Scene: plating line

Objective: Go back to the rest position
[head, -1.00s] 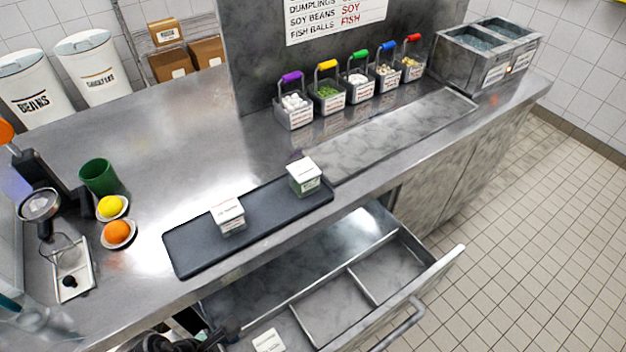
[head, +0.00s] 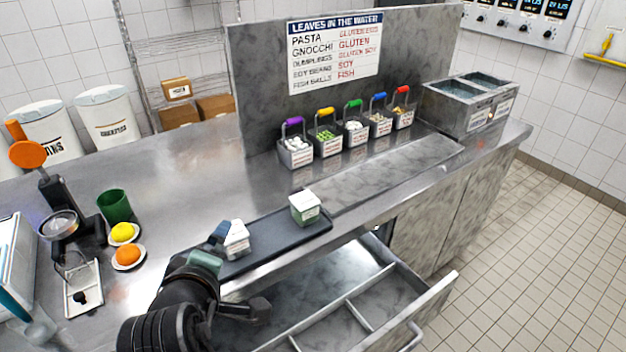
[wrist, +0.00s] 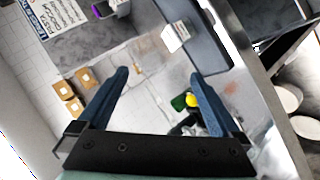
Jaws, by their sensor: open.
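My gripper (head: 221,232) is at the lower middle of the head view, above the counter's front edge by the left end of the black tray (head: 283,240). In the wrist view my gripper (wrist: 160,77) shows two blue fingers spread wide with nothing between them. A white-lidded container (head: 237,240) stands on the tray, just past the fingers and partly covered by them in the head view. It also shows beyond the fingertips in the wrist view (wrist: 175,37). A second container (head: 305,207) with green contents stands at the tray's right end.
An open drawer (head: 357,318) with dividers juts out below the counter. Several bins with coloured handles (head: 327,140) stand at the back, below a sign (head: 335,50). A green cup (head: 115,206), a lemon (head: 122,232) and an orange (head: 128,254) are at left.

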